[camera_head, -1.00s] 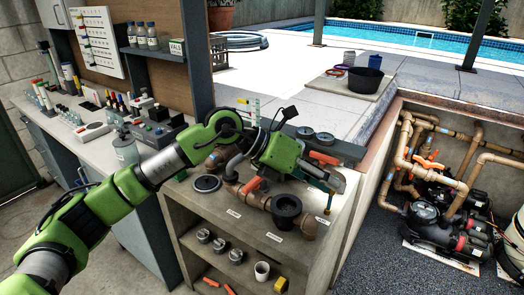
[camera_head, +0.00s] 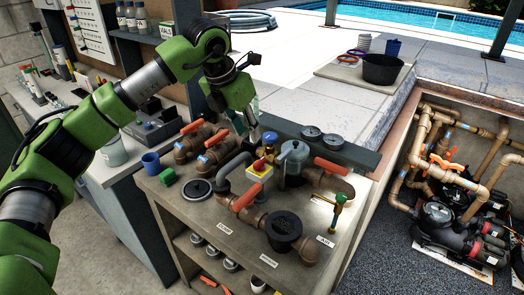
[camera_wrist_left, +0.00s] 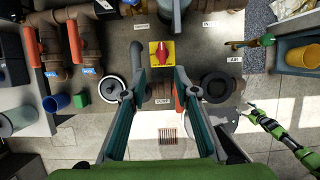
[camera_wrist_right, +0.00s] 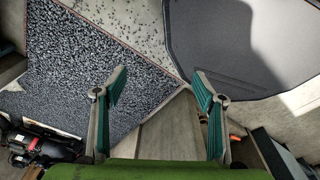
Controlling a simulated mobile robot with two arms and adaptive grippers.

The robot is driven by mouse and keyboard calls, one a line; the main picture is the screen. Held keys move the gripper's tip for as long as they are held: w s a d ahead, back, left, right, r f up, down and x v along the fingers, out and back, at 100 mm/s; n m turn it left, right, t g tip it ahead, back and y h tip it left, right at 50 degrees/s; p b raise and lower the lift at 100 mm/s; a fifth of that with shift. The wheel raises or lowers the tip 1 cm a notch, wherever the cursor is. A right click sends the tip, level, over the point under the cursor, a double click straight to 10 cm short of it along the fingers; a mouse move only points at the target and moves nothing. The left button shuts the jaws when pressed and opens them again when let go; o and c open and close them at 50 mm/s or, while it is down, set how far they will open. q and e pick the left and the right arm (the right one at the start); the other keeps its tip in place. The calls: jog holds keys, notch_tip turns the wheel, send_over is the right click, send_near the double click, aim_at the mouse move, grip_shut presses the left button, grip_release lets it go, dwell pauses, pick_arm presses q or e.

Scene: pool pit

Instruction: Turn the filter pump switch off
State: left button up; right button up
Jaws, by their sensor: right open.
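The switch (camera_head: 259,168) is a red rotary knob on a yellow square plate, on the bench top among the brown pipes. In the left wrist view the red knob (camera_wrist_left: 161,51) lies just beyond the fingertips, its handle roughly upright in the picture. My left gripper (camera_head: 254,135) is above and behind the switch in the head view, pointing down. In its wrist view its two fingers (camera_wrist_left: 160,75) are apart with nothing between them. My right gripper (camera_wrist_right: 158,80) is open and empty over the floor, away from the switch; it is outside the head view.
Pipes with orange-handled valves (camera_head: 246,196) surround the switch closely. A black round fitting (camera_head: 284,228) and a grey strainer housing (camera_head: 292,160) stand nearby. A blue cup (camera_head: 151,163) and a green block (camera_head: 167,177) are at the bench's left edge.

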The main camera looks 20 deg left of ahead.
pick_arm(q)
jog(key=p, duration=0.2)
send_near(259, 161)
jog(key=f, duration=0.1)
jog(key=x, duration=0.2)
jog(key=p+x, duration=0.1)
jog(key=x, duration=0.1)
jog(key=shift+w+d, duration=0.1)
jog(key=shift+w, duration=0.2)
jog(key=p+x, duration=0.1)
jog(key=x, duration=0.2)
jog(key=shift+f, duration=0.2)
jog(key=shift+w, duration=0.1)
grip_shut()
pick_arm(e)
jog(key=s+r, duration=0.1)
jog(key=r, duration=0.1)
jog(key=s+r, duration=0.2)
jog(key=shift+s+a+r, duration=0.2)
jog(key=shift+s, duration=0.05)
